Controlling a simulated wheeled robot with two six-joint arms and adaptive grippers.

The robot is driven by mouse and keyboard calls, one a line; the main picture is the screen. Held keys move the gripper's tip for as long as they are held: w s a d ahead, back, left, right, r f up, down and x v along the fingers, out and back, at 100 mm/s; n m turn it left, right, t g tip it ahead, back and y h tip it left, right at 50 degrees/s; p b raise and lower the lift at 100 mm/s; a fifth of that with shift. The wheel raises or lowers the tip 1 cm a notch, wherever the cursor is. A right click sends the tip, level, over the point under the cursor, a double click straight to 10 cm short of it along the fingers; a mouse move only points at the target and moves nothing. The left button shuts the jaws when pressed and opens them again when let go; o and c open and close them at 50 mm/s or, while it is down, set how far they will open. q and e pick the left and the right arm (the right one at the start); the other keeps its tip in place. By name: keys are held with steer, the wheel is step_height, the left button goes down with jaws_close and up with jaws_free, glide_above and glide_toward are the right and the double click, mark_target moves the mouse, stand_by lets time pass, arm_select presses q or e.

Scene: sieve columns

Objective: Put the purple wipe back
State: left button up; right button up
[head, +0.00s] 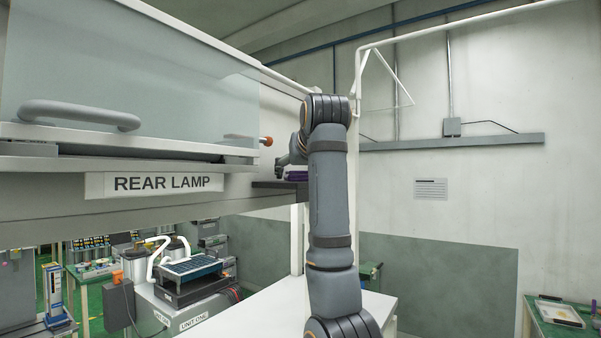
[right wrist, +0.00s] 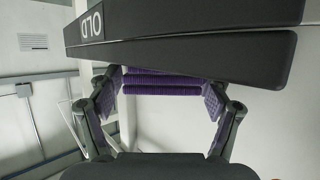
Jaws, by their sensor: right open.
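A purple ribbed thing, apparently the purple wipe (right wrist: 162,83), lies between the fingers of my right gripper (right wrist: 160,95) in the right wrist view. It is against the edge of a dark tray (right wrist: 200,48) with upside-down lettering that seems to read OLD. The inner faces of both fingers also look purple. My right gripper is open around the wipe; contact cannot be told. In the head view, a little purple (head: 296,175) shows above the dark tray (head: 272,184), and my arm hides most of it. My left gripper is not in view.
A glass-fronted cabinet labelled REAR LAMP (head: 168,184), with a grey handle (head: 80,114), fills the left. A white frame post (head: 298,240) stands beside my right arm. Below are a white tabletop (head: 262,312) and a unit with a blue-topped tray (head: 192,266).

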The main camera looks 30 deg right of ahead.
steer(key=shift+r, duration=0.3)
steer(key=b+v, duration=0.8)
steer(key=v, duration=0.4)
